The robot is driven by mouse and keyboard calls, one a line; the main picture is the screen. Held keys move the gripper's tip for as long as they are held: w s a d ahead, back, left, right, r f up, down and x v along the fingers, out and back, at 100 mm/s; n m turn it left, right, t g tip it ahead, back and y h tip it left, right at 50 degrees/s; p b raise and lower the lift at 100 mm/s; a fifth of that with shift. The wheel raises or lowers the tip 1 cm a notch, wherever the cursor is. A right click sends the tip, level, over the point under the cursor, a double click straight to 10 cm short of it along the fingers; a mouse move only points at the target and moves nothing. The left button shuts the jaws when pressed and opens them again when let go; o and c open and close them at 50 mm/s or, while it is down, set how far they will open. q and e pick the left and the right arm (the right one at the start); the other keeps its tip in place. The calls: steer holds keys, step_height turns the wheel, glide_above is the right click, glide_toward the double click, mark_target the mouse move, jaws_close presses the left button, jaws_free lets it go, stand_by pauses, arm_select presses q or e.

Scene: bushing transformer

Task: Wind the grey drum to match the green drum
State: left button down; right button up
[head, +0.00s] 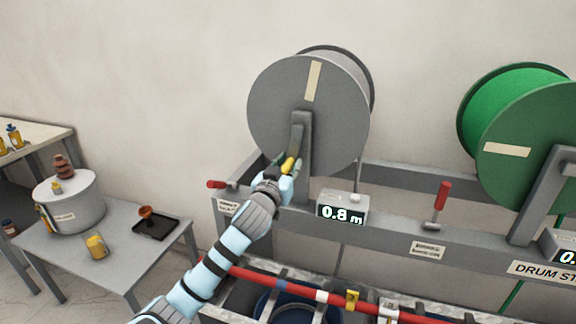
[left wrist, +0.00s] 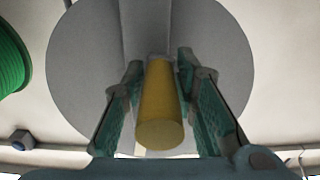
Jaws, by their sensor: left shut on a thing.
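The grey drum (head: 270,105) stands on the rack at the centre of the head view, with a pale tape strip on its face. Its crank arm hangs downward and ends in a yellow handle (head: 288,164). My left gripper (head: 284,171) is shut on this handle; the left wrist view shows the yellow handle (left wrist: 160,110) between the green finger pads. A counter (head: 342,213) below the grey drum reads 0.8 m. The green drum (head: 535,140) stands at the right, its pale strip nearly level. Its counter (head: 568,255) is cut off after "0.". My right gripper is not in view.
A red-handled lever (head: 441,203) stands upright on the rack rail, and another red handle (head: 216,184) sticks out at the left. A red bar (head: 330,298) crosses the front. A side table (head: 137,262) at left holds a grey pot (head: 75,206) and a black tray (head: 156,227).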

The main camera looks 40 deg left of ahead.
arm_select(q)
steer(key=d+n, duration=0.2)
steer(key=n, duration=0.1)
steer(key=shift+w+d+f, duration=0.1)
steer(key=shift+w+d, duration=0.05)
steer(key=shift+w, duration=0.25)
steer(key=shift+w+d+n, duration=0.15)
steer(key=shift+d+n, duration=0.3)
steer(key=shift+n, duration=0.05)
steer(key=c, duration=1.5)
jaws_free()
steer(key=shift+o, duration=0.5)
steer(key=shift+a, duration=0.2)
steer(key=v, duration=1.2)
